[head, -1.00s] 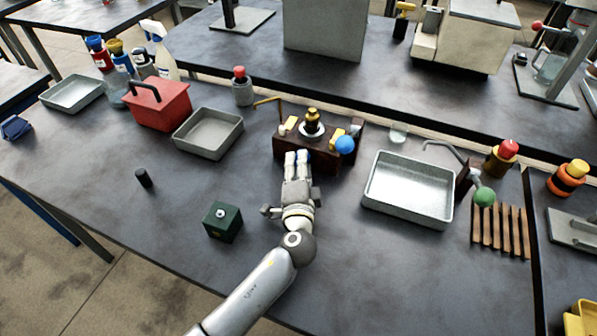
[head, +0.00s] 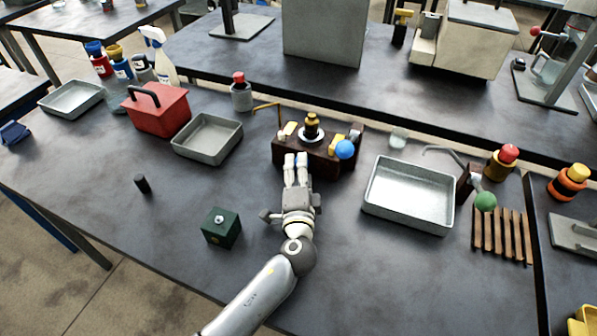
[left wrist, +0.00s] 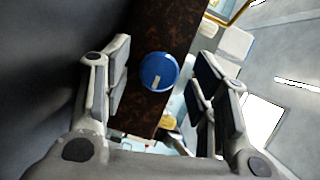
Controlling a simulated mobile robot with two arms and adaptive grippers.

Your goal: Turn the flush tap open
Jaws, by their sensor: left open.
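A dark brown block (head: 320,162) stands mid-table with brass, yellow and white fittings on top. A blue ball (head: 344,149) is at its right end. My left gripper (head: 296,157) is open at the front of the block, its fingers pointing at it. In the left wrist view, a round blue knob (left wrist: 159,71) with a pale line sits against the brown block (left wrist: 150,112), between the open fingers (left wrist: 160,85) and apart from them. In the head view the gripper mostly hides this knob. I cannot tell which fitting is the flush tap. My right gripper is not in view.
A metal tray (head: 410,224) stands right of the block, with a green ball (head: 485,201) and a wooden rack (head: 502,232) beyond. A grey tray (head: 208,154) and red box (head: 157,110) are left. A dark green cube (head: 221,229) stands near my left arm.

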